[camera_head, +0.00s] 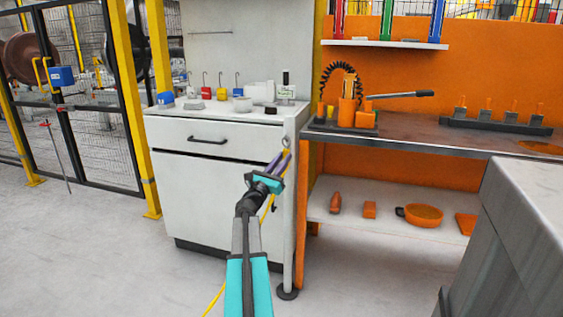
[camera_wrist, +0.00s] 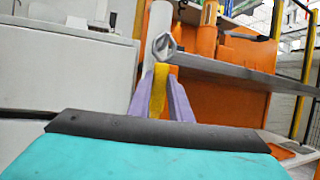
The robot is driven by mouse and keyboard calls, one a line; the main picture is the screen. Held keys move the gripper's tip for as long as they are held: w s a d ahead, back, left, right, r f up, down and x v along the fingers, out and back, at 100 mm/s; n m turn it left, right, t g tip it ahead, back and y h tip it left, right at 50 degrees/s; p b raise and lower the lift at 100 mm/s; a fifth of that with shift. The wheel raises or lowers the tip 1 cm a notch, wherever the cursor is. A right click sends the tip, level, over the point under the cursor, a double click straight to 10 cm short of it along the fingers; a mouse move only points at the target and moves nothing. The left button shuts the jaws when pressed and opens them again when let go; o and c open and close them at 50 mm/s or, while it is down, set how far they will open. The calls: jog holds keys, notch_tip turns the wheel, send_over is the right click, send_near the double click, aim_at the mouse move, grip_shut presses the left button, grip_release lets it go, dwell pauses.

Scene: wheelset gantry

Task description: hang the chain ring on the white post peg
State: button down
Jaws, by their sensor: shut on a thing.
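My gripper (camera_head: 283,157), with purple fingers, is shut on a yellow piece of the chain ring. The yellow piece shows between the fingers in the wrist view (camera_wrist: 158,88). A small grey ring shape (camera_wrist: 165,46) shows just beyond the fingertips; a small ring shows there in the head view too (camera_head: 286,142). A yellow chain or cord (camera_head: 267,208) runs down past my arm to the floor. The white post (camera_head: 290,222) stands between the cabinet and the orange bench, close behind my gripper. I cannot make out its peg, or whether the ring touches the post.
A white cabinet (camera_head: 210,210) with small items on top stands left of the post. An orange workbench (camera_head: 450,138) with tools and a lower shelf is on the right. A grey block (camera_head: 520,230) stands at the front right. The floor at left is clear.

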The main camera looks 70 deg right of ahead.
jog(key=shift+d+f, duration=0.2)
jog(key=shift+f, duration=0.25)
jog(key=shift+f+b, duration=0.2)
jog(key=shift+b, duration=0.1)
jog(key=c, duration=1.5)
grip_release()
jog(key=shift+c, duration=0.2)
jog(key=shift+a, duration=0.1)
jog(key=p+v, duration=0.2)
jog(key=v, duration=1.1)
jog(key=shift+a, duration=0.3)
jog(key=shift+w, duration=0.2)
